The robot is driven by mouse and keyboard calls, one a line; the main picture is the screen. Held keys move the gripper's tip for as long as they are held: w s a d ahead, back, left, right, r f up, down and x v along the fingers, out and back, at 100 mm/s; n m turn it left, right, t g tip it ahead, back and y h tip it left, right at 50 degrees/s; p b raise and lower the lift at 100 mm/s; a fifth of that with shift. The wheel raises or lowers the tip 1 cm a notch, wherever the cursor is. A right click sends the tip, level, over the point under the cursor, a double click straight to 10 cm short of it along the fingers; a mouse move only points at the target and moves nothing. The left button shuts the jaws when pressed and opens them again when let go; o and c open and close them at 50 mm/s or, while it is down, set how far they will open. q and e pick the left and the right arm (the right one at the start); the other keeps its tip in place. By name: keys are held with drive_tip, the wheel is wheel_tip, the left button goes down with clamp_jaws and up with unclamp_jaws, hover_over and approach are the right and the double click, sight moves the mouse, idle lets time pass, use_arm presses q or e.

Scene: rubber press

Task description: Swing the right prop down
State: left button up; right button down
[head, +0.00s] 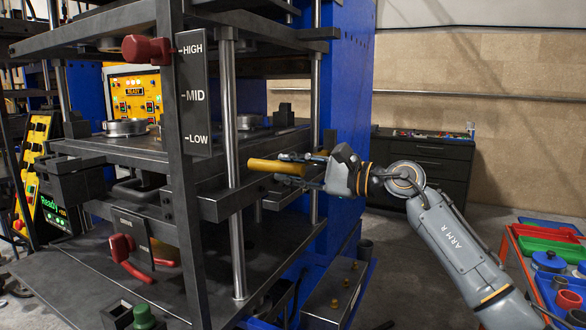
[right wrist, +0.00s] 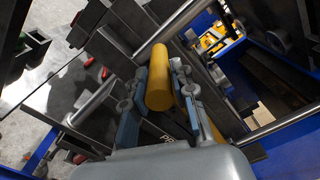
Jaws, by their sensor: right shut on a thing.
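The right prop shows as a yellow cylindrical handle (head: 276,166) at the right side of the press, near a dark steel bar (head: 232,202). My right gripper (head: 300,167) is shut on this yellow handle, gripping it from the right. In the right wrist view the yellow handle (right wrist: 159,80) lies between the two fingers of my right gripper (right wrist: 157,88). The handle's free end points left in the head view. Its joint to the press is hidden behind the fingers. My left gripper is not in view.
Upright steel rods (head: 231,110) stand close to my right gripper. A red-framed cart with coloured trays (head: 549,240) stands at the right.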

drive_tip(key=c, duration=1.1)
unclamp_jaws()
drive_tip(key=shift+w+a+f, duration=0.1)
drive_tip(key=shift+a, duration=0.1)
drive_tip(key=shift+c, duration=0.2)
drive_tip(key=shift+w+a, duration=0.1)
drive_tip(key=shift+v, duration=6.05)
drive_tip(key=shift+f, duration=0.15)
